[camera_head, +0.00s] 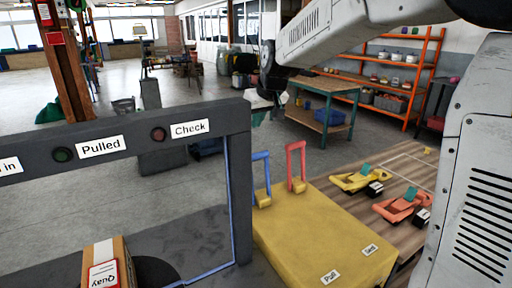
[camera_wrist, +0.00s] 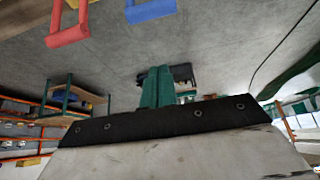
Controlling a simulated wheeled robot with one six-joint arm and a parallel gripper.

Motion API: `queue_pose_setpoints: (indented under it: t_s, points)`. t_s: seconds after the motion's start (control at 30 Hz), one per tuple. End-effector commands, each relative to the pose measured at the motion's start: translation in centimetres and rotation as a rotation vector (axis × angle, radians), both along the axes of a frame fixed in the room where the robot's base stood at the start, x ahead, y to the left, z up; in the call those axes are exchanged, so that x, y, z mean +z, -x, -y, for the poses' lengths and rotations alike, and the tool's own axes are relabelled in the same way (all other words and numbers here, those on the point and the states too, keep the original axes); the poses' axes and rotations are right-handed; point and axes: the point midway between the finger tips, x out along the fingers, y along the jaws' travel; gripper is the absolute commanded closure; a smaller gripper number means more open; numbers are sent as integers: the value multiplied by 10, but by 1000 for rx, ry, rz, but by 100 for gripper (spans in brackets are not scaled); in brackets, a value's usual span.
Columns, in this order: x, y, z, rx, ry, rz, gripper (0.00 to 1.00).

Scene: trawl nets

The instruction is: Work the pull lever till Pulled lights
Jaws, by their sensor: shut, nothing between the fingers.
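A yellow box (camera_head: 315,235) carries two upright handle-shaped levers, a blue lever (camera_head: 263,178) on the left and a red lever (camera_head: 296,166) on the right. Labels reading "Pull" (camera_head: 330,277) and "Sent" (camera_head: 370,250) lie on its near top; which lever each names I cannot tell. The "Pulled" lamp (camera_head: 62,154) is dark green and looks unlit. My gripper (camera_wrist: 158,88) is shut and empty in the wrist view, apart from the red lever (camera_wrist: 67,28) and blue lever (camera_wrist: 150,10) at the top edge. Its fingers cannot be made out in the head view.
A grey frame (camera_head: 236,190) stands left of the box, with a dark red "Check" lamp (camera_head: 158,134). A carton (camera_head: 108,265) sits inside it. A workbench (camera_head: 325,88) stands behind.

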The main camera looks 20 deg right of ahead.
Motion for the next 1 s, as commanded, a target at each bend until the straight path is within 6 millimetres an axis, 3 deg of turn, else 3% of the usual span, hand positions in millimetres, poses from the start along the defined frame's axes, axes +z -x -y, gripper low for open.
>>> queue_pose_setpoints:
  t_s: [0.47, 1.0]
  points:
    - [-5, -5, 0, 1, 0, 1, 100]
    - [-90, -53, -11, 1, -1, -1, 100]
